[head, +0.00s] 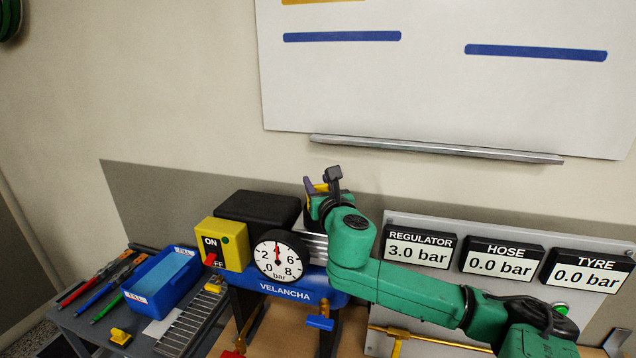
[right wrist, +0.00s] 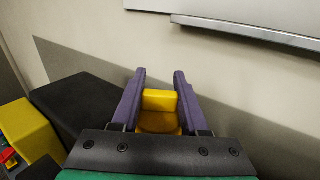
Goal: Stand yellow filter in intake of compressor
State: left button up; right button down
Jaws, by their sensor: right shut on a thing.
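The compressor (head: 287,289) has a blue tank marked VELANCHA, a round white gauge (head: 279,257), a black cover (head: 258,208) and a yellow switch box (head: 228,238) with a red lever. Silver ribbed metal (head: 315,248) shows beside the gauge, partly behind my right arm. My right gripper (head: 321,181) is above the compressor's right part, its fingers pointing up and away. It is shut on the yellow filter (right wrist: 159,101), which sits between the purple fingers in the right wrist view. I cannot make out the intake; my arm may cover it. My left gripper is out of view.
A grey cart (head: 68,318) at left holds a blue bin (head: 150,284), several screwdrivers (head: 112,304) and a small yellow piece (head: 120,337). A panel with three displays (head: 420,250) stands at right. A whiteboard ledge (head: 437,149) juts from the wall above.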

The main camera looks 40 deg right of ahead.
jog(key=shift+f+b, duration=1.05)
jog(key=shift+f, duration=0.55)
dwell(0.6)
jog(key=shift+r+p, duration=0.1)
jog(key=shift+p, duration=0.2)
dwell(0.3)
dwell(0.7)
jog(key=shift+c, duration=1.7)
grip_release()
